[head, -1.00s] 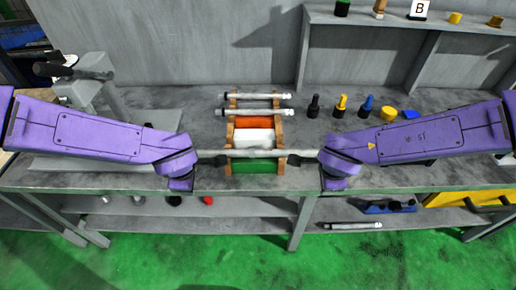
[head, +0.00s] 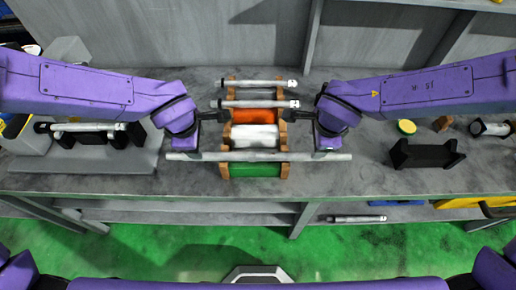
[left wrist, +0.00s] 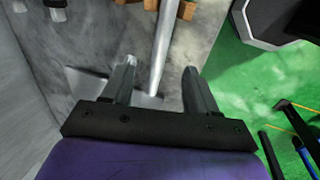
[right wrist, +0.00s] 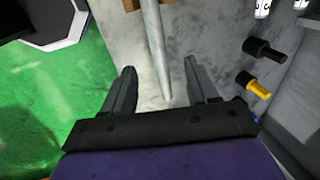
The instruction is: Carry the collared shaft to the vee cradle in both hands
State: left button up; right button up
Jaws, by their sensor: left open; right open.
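A long plain grey shaft (head: 258,156) lies across the front of the wooden rack (head: 226,172); no collar is clear on it. Shorter bright shafts with stepped ends (head: 252,104) lie behind it. A black cradle-like block (head: 427,155) stands empty at the right of the bench. In the left wrist view the shaft (left wrist: 163,45) runs between the spread fingers; in the right wrist view the shaft (right wrist: 155,40) does too, with space on both sides.
At the left, another shaft (head: 90,127) lies on black supports on a grey machine base (head: 75,165). The front bench strip is clear.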

aim_at(207, 155)
pick_arm(q)
jog(key=x, duration=1)
jog(key=shift+s+d+f, duration=0.1)
jog(key=shift+d+f, duration=0.05)
jog(key=shift+d, duration=0.05)
pick_arm(e)
jog(key=x, duration=1)
jog(key=shift+s+d+f, duration=0.15)
jog(key=shift+s+d, duration=0.05)
jog(key=shift+d, duration=0.05)
pick_arm(q)
grip_shut()
pick_arm(e)
jog(key=shift+s, duration=0.1)
grip_shut()
